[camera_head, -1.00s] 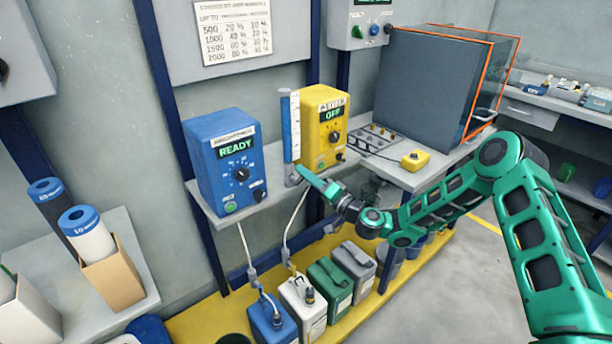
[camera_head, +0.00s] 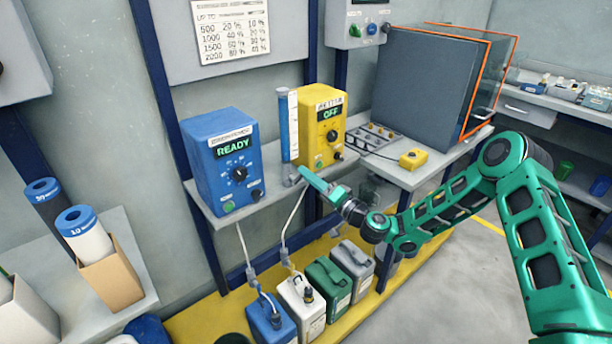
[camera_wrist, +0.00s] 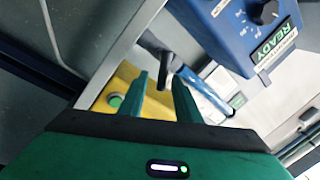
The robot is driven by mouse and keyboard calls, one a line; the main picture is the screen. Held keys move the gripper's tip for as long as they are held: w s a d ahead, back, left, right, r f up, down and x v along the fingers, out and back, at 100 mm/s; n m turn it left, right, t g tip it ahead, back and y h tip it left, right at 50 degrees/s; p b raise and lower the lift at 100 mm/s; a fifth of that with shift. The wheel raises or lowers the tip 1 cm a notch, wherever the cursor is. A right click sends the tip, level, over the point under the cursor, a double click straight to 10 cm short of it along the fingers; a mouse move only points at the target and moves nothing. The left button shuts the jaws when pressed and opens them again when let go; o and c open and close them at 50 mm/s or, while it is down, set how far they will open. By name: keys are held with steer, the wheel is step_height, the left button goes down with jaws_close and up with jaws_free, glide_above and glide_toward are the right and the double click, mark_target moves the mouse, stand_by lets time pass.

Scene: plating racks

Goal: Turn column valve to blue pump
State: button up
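The column (camera_head: 286,125) is a clear upright tube with a blue strip, standing on the shelf between the blue pump (camera_head: 222,165) and the yellow pump (camera_head: 318,125). The blue pump's display reads READY; the yellow one reads OFF. The grey column valve (camera_head: 290,181) is at the column's foot, partly hidden by my gripper. My gripper (camera_head: 303,172) is beside it. In the wrist view my gripper (camera_wrist: 162,82) is open, and the valve's dark handle (camera_wrist: 165,66) shows just beyond and between the fingertips. I cannot tell whether they touch. The blue pump also shows there (camera_wrist: 235,35).
Several jugs, including a blue one (camera_head: 268,322) and a green one (camera_head: 327,287), stand on the yellow platform below, with hoses rising to the shelf. A yellow box (camera_head: 413,158) and a rack (camera_head: 375,133) lie on the right bench, before a dark cabinet (camera_head: 425,85).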

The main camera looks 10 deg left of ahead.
steer(key=v, duration=0.8)
steer(key=shift+d+f, duration=0.15)
steer(key=shift+d, duration=0.15)
steer(key=shift+s, duration=0.1)
steer(key=s+d+n+g+h, duration=0.4)
steer(key=s+d+n+g, duration=0.2)
steer(key=s+n+g, duration=0.15)
steer(key=s+d+r+m+g+h, duration=0.15)
steer(key=s+d+h, duration=0.3)
steer(key=d, duration=0.75)
steer(key=s+d+r+m+h, duration=0.2)
steer(key=s+d+h, duration=0.25)
steer(key=d, duration=0.75)
steer(key=s+d+r+m+g+h, duration=0.1)
steer(key=s+d+r+m, duration=0.2)
steer(key=s+d, duration=0.2)
steer(key=s+d+r+m+h, duration=0.1)
steer(key=s+d+r+m, duration=0.2)
steer(key=s, duration=0.9)
steer(key=s+d+r+m+g+h, duration=0.1)
steer(key=s+d+r+m, duration=0.2)
steer(key=s+d, duration=0.5)
steer(key=shift+s+d+r+m+g, duration=0.3)
steer(key=shift+s+d+r+m, duration=0.1)
steer(key=shift+s+m, duration=0.1)
